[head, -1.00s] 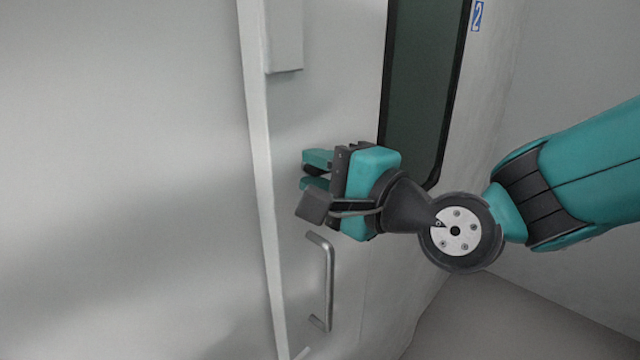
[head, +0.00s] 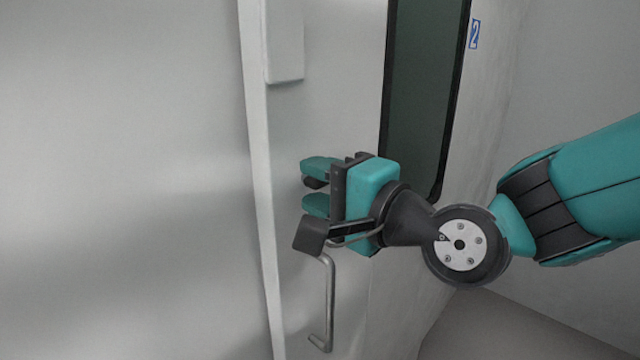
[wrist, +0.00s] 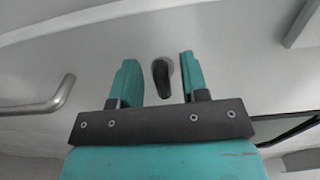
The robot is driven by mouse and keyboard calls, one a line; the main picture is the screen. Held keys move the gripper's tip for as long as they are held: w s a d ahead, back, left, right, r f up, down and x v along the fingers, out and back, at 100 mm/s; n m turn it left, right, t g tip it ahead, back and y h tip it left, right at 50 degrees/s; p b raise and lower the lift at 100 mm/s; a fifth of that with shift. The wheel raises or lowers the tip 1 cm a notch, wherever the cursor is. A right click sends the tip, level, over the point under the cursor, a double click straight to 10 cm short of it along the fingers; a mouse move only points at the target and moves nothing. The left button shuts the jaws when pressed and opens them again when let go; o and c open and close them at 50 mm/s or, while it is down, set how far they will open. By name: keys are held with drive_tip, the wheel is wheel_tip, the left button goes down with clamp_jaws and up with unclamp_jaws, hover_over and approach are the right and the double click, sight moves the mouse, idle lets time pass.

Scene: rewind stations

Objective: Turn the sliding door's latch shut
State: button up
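The latch (wrist: 163,78) is a small dark turn-piece on a round grey mount on the pale door (head: 180,200). In the wrist view it shows between the two teal fingers of my gripper (wrist: 157,62), nearer the right finger, with a gap on both sides. My gripper (head: 316,187) is open, its fingers pointing at the door face. In the head view a dark part shows just under the upper finger; whether it is the latch I cannot tell. How deep the latch sits between the fingers is unclear.
A metal bar handle (head: 330,300) is on the door just below my gripper, and at left in the wrist view (wrist: 45,103). A pale box (head: 285,45) is above. A dark window (head: 425,90) lies to the right.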

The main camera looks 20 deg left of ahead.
idle(0.4)
drive_tip(key=b+v, duration=0.7)
drive_tip(key=v, duration=1)
drive_tip(key=shift+d, duration=0.2)
drive_tip(key=shift+s, duration=0.15)
drive_tip(key=s+d+f+n+g+h, duration=0.3)
drive_tip(key=d+f+n+h, duration=0.2)
drive_tip(key=f, duration=0.3)
drive_tip(key=s+d+f+n+g+h, duration=0.3)
drive_tip(key=s+d+f+n+h, duration=0.1)
drive_tip(key=d+f+n+h, duration=0.2)
drive_tip(key=shift+d+f+g+h, duration=0.4)
drive_tip(key=shift+d+f+h, duration=0.4)
drive_tip(key=shift+d, duration=0.4)
drive_tip(key=shift+s+f, duration=0.1)
